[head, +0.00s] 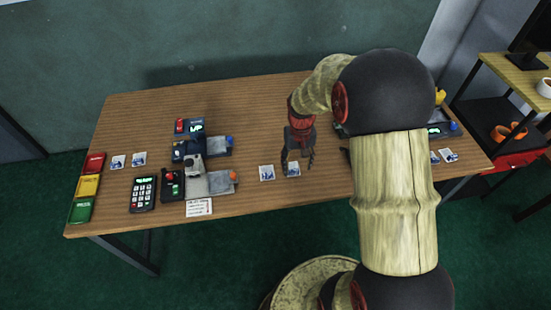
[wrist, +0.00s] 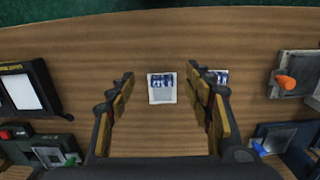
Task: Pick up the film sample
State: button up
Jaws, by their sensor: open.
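A small white square film sample with a blue picture (wrist: 162,88) lies flat on the table, between the fingers of my gripper (wrist: 160,74) in the wrist view. In the head view this film sample (head: 293,170) lies under my gripper (head: 298,160), partly covered by it. My gripper is open, pointing down, with nothing held; I cannot tell how far above the table the tips are. A second like sample (head: 267,173) lies just left of it in the head view; in the wrist view it (wrist: 221,75) is partly hidden by the right finger.
The wooden table (head: 245,205) is clear around the two samples. Left stand devices with a blue knob (head: 229,140) and an orange knob (head: 233,175), a keypad (head: 144,194), more samples (head: 118,162) and coloured trays (head: 88,187). My arm hides much of the table's right side.

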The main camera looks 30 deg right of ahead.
aim_at(294, 171)
jog(key=shift+t, duration=0.3)
jog(key=shift+w+d+f+b, duration=0.1)
jog(key=shift+w+f+b, duration=0.4)
jog(key=shift+f, duration=0.65)
jog(key=shift+w+d+f+b, duration=0.1)
jog(key=shift+w+f+b, duration=0.15)
jog(key=shift+f+b, duration=0.65)
jog(key=shift+w+d+f+b, duration=0.1)
jog(key=shift+w+f+b, duration=0.3)
jog(key=shift+f, duration=1)
jog(key=shift+c, duration=1)
jog(key=c, duration=0.9)
